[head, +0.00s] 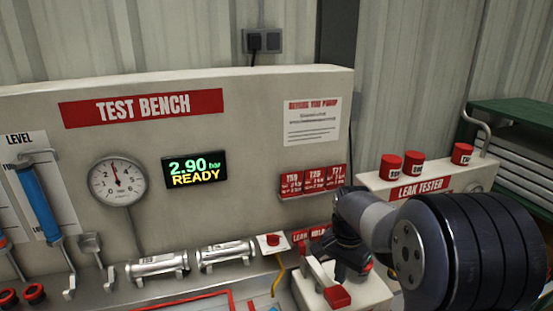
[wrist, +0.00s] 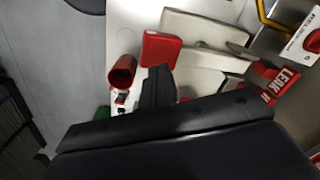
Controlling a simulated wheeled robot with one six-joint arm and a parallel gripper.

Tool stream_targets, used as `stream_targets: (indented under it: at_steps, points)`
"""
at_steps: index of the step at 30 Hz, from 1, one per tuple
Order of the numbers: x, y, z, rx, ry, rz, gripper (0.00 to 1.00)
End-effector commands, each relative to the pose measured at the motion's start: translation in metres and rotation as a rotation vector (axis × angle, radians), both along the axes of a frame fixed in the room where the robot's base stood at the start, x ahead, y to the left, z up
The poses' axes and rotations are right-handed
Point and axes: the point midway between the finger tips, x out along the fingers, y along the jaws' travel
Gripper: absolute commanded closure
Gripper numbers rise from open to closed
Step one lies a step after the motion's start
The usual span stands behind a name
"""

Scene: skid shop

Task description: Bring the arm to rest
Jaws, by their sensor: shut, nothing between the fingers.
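My arm comes in from the right of the head view, with a large dark joint in front and a grey link behind it. My gripper (head: 350,262) points down at the lower right, close above a pale block with a red-handled lever (head: 336,294). In the wrist view my gripper (wrist: 157,86) shows as dark fingers, shut with nothing between them. A red block (wrist: 161,49) shows just beyond the fingertips. I cannot tell whether they touch it. The arm partly hides the leak tester's side of the bench.
The test bench panel (head: 250,120) stands behind, with a gauge (head: 118,182) and a display (head: 195,169) reading 2.90 bar READY. The leak tester (head: 432,184) carries several red caps. Two metal cylinders lie on the bench. A green rack (head: 515,112) stands at the right.

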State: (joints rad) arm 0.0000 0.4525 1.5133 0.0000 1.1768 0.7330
Motion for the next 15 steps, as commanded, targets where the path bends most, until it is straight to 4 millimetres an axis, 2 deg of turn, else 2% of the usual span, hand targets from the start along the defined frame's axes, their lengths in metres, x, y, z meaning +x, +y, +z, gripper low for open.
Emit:
stream_targets:
  at_steps: [1,6,15]
  points:
    - [0.0,0.0,-0.014,0.0,0.001,0.0,1.0]
    - [0.0,0.0,-0.032,0.0,0.0,0.0,1.0]
    - [0.0,0.0,-0.04,0.0,0.0,0.0,1.0]
